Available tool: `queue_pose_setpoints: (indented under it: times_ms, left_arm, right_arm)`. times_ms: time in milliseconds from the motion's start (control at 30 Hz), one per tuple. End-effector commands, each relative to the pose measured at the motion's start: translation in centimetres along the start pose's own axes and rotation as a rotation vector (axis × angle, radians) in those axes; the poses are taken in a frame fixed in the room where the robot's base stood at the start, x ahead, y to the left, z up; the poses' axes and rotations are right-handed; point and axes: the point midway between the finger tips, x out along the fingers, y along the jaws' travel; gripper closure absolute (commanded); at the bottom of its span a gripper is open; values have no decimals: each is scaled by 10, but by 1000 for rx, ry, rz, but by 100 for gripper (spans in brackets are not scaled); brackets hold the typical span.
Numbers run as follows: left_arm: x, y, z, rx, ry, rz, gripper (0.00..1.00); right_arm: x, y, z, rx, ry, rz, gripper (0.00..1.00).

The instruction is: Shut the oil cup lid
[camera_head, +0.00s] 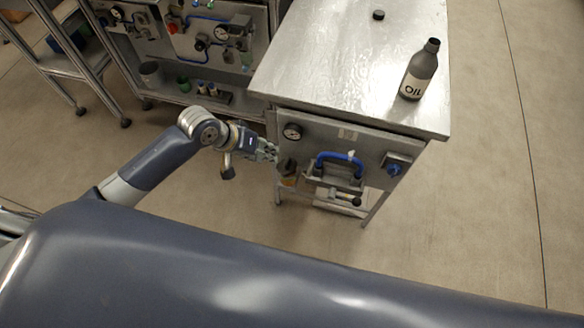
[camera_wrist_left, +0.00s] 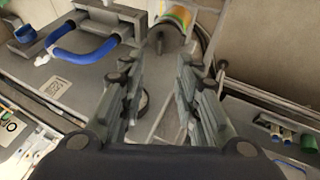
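The oil cup appears to be the small amber and metal fitting (camera_head: 287,176) on the left of the cabinet's front panel, below a round gauge (camera_head: 292,131). In the left wrist view it seems to be the cylinder with a yellow, orange and green band (camera_wrist_left: 176,18) at the top. I cannot tell its lid's position. My left gripper (camera_head: 270,152) is at the panel's left edge, close to the cup and gauge. In the left wrist view its fingers (camera_wrist_left: 165,85) are spread with nothing between them. My right gripper is not in view.
A dark oil bottle (camera_head: 419,72) and a black cap (camera_head: 378,14) are on the metal cabinet top (camera_head: 330,60). A blue hose handle (camera_head: 340,159) and a blue knob (camera_head: 394,169) stick out from the panel. Another equipment bench (camera_head: 200,75) stands behind my left arm. Floor is clear at right.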

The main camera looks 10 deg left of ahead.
Motion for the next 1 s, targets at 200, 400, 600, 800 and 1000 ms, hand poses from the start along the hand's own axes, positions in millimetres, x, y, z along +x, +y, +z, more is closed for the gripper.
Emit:
queue_pose_setpoints:
  times_ms: [200,400,600,800,1000]
  left_arm:
    - [23,-1,0,-6,2,0,70]
    - [61,0,0,-4,3,0,70]
    - [91,-1,0,-3,3,-1,70]
    - [105,-1,0,-2,2,-2,70]
    - [107,-1,0,-1,3,-1,70]
  right_arm:
    - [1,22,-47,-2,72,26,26]
    - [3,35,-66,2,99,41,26]
    - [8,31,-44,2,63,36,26]
    - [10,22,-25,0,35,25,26]
    - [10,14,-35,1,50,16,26]
